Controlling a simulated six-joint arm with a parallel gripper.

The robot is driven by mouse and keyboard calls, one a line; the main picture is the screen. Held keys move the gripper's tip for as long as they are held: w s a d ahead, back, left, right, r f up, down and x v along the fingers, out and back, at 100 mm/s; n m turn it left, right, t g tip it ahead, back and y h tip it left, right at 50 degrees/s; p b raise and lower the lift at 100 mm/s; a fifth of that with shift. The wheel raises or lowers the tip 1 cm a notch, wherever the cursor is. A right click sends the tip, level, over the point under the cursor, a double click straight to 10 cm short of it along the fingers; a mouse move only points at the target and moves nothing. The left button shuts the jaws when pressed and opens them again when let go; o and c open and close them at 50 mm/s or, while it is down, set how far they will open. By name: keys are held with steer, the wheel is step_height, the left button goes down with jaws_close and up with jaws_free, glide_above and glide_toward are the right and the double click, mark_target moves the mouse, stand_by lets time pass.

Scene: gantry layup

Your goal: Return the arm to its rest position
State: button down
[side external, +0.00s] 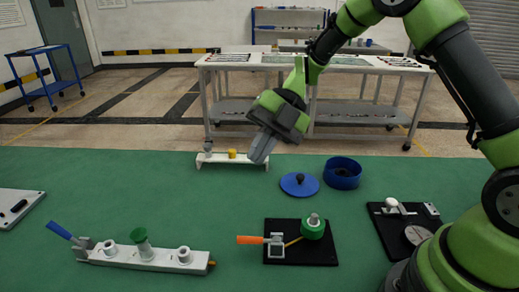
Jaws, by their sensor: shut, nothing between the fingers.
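My gripper (262,150) hangs from my green and black arm, above the green table (130,205). Its fingers point down and slightly left. The fingers are shut with nothing between them. The gripper is in front of the right end of a low white rack (215,159) in this view; I cannot tell the gap between them.
A blue lid (299,185) with a dark knob and a blue round container (343,172) lie right of the gripper. A white fixture (150,258), a black board with a green part (313,228) and a board with a dial (416,234) stand nearer. The table's left middle is clear.

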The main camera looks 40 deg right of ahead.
steer(key=s+d+r+m+t+h, duration=0.2)
steer(key=s+r+m, duration=0.4)
steer(key=m, duration=1)
steer(key=s+d+r+m+t+h, duration=0.3)
steer(key=s+r+m+t+h, duration=0.2)
steer(key=s+m, duration=0.8)
steer(key=r+m, duration=0.2)
steer(key=m, duration=0.2)
steer(key=shift+t, duration=0.4)
